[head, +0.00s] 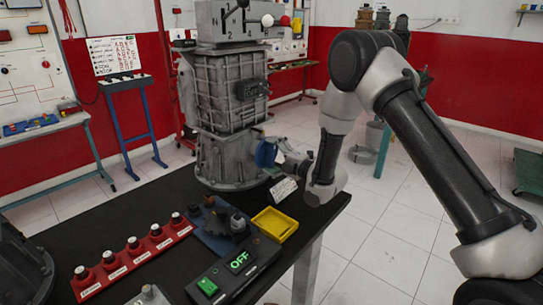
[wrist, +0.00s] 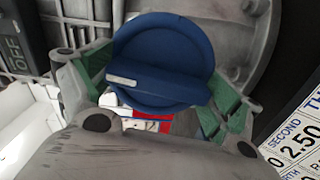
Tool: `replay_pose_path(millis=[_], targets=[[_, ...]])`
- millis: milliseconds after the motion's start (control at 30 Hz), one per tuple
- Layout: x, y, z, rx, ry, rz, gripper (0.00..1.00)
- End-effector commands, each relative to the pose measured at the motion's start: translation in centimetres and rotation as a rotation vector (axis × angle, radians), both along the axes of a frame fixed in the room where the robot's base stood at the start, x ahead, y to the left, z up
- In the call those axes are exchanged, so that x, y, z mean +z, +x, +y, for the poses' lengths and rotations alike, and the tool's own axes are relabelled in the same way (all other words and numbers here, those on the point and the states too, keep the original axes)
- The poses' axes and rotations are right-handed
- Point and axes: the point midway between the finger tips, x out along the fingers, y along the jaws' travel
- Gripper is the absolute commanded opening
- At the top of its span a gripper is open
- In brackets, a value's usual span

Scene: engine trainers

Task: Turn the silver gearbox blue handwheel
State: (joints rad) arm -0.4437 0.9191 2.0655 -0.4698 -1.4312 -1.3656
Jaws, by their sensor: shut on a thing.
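The silver gearbox (head: 225,100) stands upright on the dark table. Its blue handwheel (head: 265,154) sits low on its right side, facing my arm. In the wrist view the blue handwheel (wrist: 165,55) fills the upper middle, a round disc with a raised bar across it and a pale mark at the bar's left end. My gripper (head: 281,157) reaches it from the right. In the wrist view the green-padded fingers of my gripper (wrist: 158,98) lie on both sides of the handwheel, shut on it. The far side of the handwheel is hidden.
A printed card (head: 284,190) lies below the handwheel. Open floor lies right of the table.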

Motion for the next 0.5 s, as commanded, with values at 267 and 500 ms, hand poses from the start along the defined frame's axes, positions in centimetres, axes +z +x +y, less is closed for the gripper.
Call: replay_pose_path(millis=[267,500], targets=[[-0.1,-0.03,-0.03,-0.001,0.145,0.189,0.67],[-0.12,-0.03,-0.04,0.0,0.285,0.371,0.67]])
